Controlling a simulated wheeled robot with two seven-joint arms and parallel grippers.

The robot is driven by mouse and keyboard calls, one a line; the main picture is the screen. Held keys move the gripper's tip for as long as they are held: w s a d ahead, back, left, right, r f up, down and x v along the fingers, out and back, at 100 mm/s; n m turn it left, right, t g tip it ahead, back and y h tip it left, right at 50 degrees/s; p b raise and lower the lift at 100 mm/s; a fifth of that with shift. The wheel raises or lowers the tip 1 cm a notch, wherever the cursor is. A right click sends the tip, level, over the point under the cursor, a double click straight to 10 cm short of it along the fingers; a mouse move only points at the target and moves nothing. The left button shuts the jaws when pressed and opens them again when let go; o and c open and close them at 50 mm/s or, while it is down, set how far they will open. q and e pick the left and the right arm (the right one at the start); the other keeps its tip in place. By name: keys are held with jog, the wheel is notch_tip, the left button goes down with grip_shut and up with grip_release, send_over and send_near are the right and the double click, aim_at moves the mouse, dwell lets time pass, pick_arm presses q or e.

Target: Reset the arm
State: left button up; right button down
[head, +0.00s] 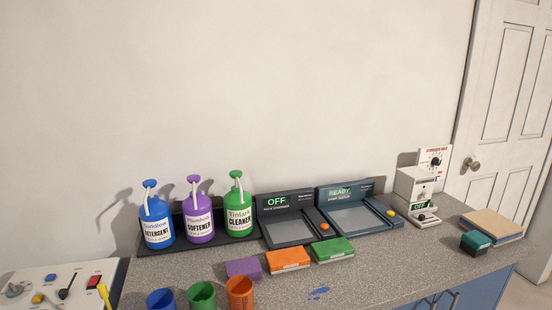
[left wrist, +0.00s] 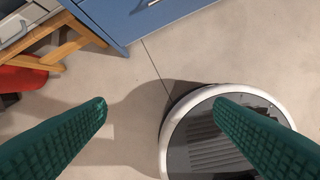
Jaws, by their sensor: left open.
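My left gripper (left wrist: 160,105) shows in the left wrist view as two green ridged fingers spread wide apart. Nothing is between them. It hangs over the bare floor (left wrist: 135,75), in front of a blue cabinet (left wrist: 135,12). Neither arm shows in the head view, and my right gripper is in no view.
A speckled counter (head: 380,285) holds detergent (head: 158,230), softener (head: 200,224) and cleaner (head: 239,219) bottles, two panels reading OFF (head: 290,228) and READY (head: 355,218), several coloured blocks and cups. A wooden frame (left wrist: 70,45) and red object (left wrist: 20,80) lie left of my gripper.

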pick_arm(q)
jog(key=s+a+f+g, duration=0.1)
jog(key=s+a+f, duration=0.2)
jog(key=s+f, duration=1.5)
notch_tip(320, 180, down, 3)
jog(key=shift+r+g, duration=0.1)
jog(key=shift+g, duration=0.2)
